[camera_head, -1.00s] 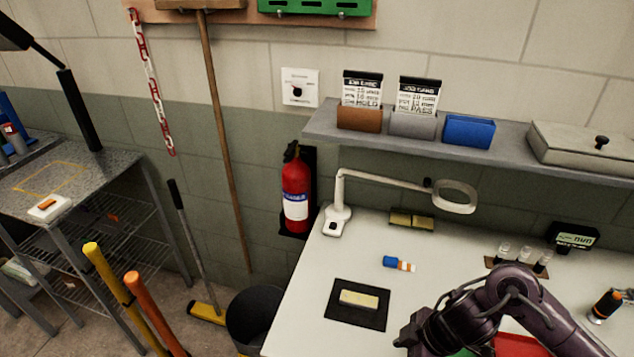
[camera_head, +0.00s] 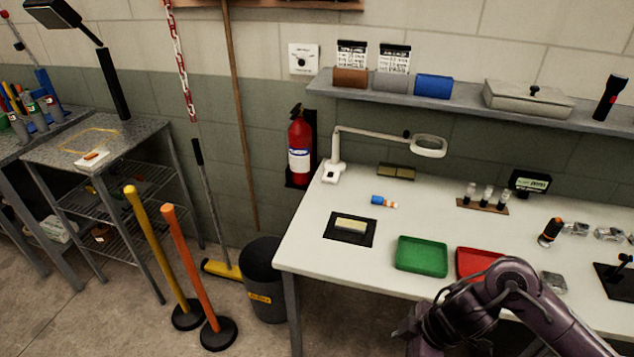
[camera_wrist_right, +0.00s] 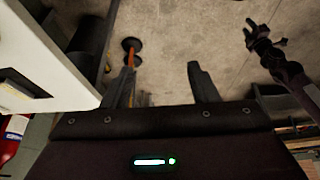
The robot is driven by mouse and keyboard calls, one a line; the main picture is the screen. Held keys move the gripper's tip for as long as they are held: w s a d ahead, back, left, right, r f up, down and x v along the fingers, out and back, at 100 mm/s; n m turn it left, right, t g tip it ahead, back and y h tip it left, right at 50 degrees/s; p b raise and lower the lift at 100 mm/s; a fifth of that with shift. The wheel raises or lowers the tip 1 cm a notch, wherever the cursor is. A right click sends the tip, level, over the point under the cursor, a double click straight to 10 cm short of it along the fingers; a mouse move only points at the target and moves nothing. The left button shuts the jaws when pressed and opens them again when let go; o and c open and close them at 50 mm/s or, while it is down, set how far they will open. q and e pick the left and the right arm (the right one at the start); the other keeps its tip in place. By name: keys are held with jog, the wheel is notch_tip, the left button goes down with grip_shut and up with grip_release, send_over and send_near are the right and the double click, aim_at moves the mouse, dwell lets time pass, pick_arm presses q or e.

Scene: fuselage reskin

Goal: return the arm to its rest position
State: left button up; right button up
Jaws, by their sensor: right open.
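My right arm comes in at the lower right of the head view, bent at the elbow in front of the workbench (camera_head: 330,255). Its hand end is near the bottom edge of that view, and its fingertips cannot be made out there. In the right wrist view my right gripper (camera_wrist_right: 164,80) has its two fingers apart, with only floor between them. It holds nothing. A dark jointed arm at the upper right of the wrist view looks like my left arm, with its gripper (camera_wrist_right: 255,38) over the floor; its jaw state is unclear.
A green tray (camera_head: 421,256) and a red tray (camera_head: 478,262) lie near the bench's front edge, the red one partly behind my arm. A black bin (camera_head: 264,280) and yellow and orange posts (camera_head: 190,265) stand left of the bench. Open floor shows in the wrist view.

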jog(key=w+a+f+m+t+y, duration=0.1)
jog(key=w+f+m, duration=0.2)
jog(key=f, duration=0.4)
jog(key=w+a+f+m+t+y, duration=0.1)
jog(key=w+f+m, duration=0.2)
jog(key=f, duration=0.5)
jog(key=s+d+f+m+t+h+b, duration=0.1)
jog(key=s+d+f+m, duration=0.15)
jog(key=f, duration=0.55)
jog(key=s+d+f+m+b, duration=0.1)
jog(key=s+d+f, duration=0.15)
jog(key=f, duration=0.55)
pick_arm(q)
notch_tip(320, 180, down, 2)
jog(key=shift+f, duration=0.25)
pick_arm(e)
jog(key=s+d+f+m+g+h, duration=0.1)
jog(key=s+f, duration=0.4)
jog(key=s, duration=0.5)
jog(key=s+d+f+m+g+h, duration=0.1)
jog(key=s+f+h, duration=0.1)
jog(key=s+f, duration=0.4)
jog(key=s+d+f+m+g+h, duration=0.1)
jog(key=s+f, duration=0.4)
jog(key=s, duration=0.8)
jog(key=shift+s+d+f+h, duration=0.35)
jog(key=shift+d+h, duration=0.15)
jog(key=shift+h, duration=0.2)
